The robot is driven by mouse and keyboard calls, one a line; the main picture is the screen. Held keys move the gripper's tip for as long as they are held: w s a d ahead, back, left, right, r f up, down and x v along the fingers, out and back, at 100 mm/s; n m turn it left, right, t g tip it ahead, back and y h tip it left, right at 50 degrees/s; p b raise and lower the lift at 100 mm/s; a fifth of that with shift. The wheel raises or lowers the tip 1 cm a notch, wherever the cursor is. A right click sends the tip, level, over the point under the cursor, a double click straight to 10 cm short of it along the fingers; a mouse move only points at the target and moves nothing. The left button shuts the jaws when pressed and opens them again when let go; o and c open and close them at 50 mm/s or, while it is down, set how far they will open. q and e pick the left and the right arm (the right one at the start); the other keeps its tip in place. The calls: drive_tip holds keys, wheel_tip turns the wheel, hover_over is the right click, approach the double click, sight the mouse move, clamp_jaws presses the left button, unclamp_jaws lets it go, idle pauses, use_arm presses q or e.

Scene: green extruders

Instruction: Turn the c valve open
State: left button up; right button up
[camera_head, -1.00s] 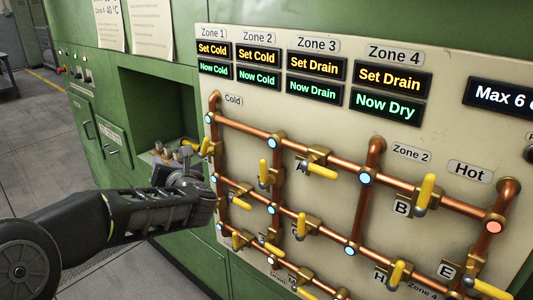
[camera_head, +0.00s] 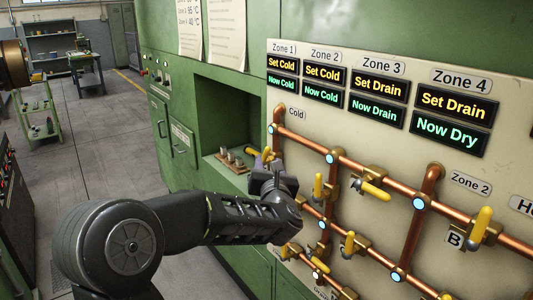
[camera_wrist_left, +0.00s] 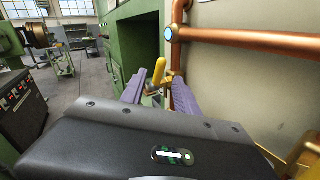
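My left gripper (camera_head: 262,160) is at the left end of the copper pipework, beside the upright cold pipe. In the left wrist view its two purple fingers (camera_wrist_left: 158,95) are apart, with a yellow valve handle (camera_wrist_left: 160,70) showing between them, and I cannot tell whether they touch it. The same handle (camera_head: 266,153) shows only partly in the head view, behind my gripper. No letter C is readable, so I cannot tell whether this is the c valve. A valve marked B (camera_head: 481,224) is farther right. My right gripper is not in view.
Several other yellow-handled valves and copper pipes (camera_head: 385,184) cover the pale panel (camera_head: 400,150). Left of the pipes is a recess (camera_head: 228,120) in the green cabinet with small fittings at its bottom. Open floor (camera_head: 110,140) lies to the left.

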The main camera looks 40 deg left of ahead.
sight(266, 155)
use_arm(q)
drive_tip(key=p+x, duration=0.1)
drive_tip(key=x, duration=0.4)
drive_tip(key=shift+w+a+p, duration=0.1)
drive_tip(key=shift+a+p, duration=0.05)
drive_tip(key=shift+p, duration=0.2)
drive_tip(key=shift+w+a, duration=0.4)
clamp_jaws()
idle(0.8)
